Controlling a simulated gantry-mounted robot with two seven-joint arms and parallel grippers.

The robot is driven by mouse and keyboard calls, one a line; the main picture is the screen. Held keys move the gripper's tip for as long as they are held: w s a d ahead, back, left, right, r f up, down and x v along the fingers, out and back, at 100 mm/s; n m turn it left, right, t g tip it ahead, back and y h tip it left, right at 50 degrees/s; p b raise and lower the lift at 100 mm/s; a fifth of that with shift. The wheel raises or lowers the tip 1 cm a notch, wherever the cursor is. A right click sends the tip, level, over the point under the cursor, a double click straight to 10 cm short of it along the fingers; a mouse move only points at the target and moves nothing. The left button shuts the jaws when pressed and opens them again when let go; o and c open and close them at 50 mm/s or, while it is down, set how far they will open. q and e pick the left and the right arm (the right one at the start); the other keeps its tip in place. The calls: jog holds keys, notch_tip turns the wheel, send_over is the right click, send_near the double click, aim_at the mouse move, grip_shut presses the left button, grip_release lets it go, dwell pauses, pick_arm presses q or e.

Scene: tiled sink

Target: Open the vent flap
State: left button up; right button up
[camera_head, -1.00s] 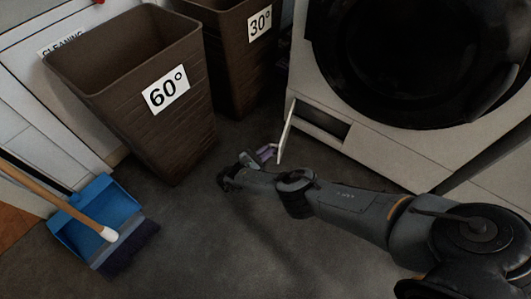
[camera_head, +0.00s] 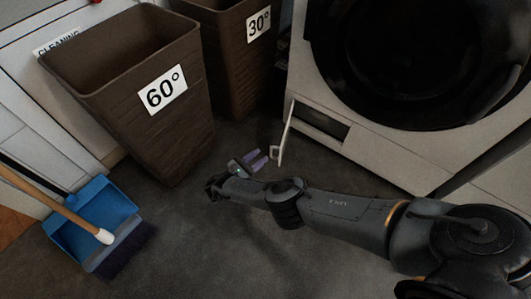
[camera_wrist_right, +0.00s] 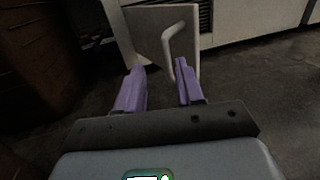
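The vent flap (camera_head: 286,134) is a small white panel low on the front of the white washing machine (camera_head: 390,150). It stands swung out, with a dark opening (camera_head: 318,123) beside it. In the right wrist view the flap (camera_wrist_right: 150,32) shows a bent grey handle (camera_wrist_right: 178,45). My right gripper (camera_head: 261,161) is open, with purple fingers apart and nothing between them. It is just to the left of the flap in the head view. In the right wrist view its fingertips (camera_wrist_right: 161,66) point toward the flap and handle. My left gripper is not in view.
A brown bin marked 60° (camera_head: 150,125) stands left of my gripper, and a brown bin marked 30° (camera_head: 235,60) stands behind. A blue dustpan (camera_head: 95,215) with a brush (camera_head: 128,248) lies at lower left. Grey floor (camera_head: 190,265) is clear in front.

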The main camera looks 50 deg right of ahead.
jog(key=a, duration=0.5)
jog(key=shift+w+b, duration=0.15)
jog(key=shift+b, duration=0.2)
jog(key=shift+a, duration=0.1)
jog(key=shift+c, duration=0.3)
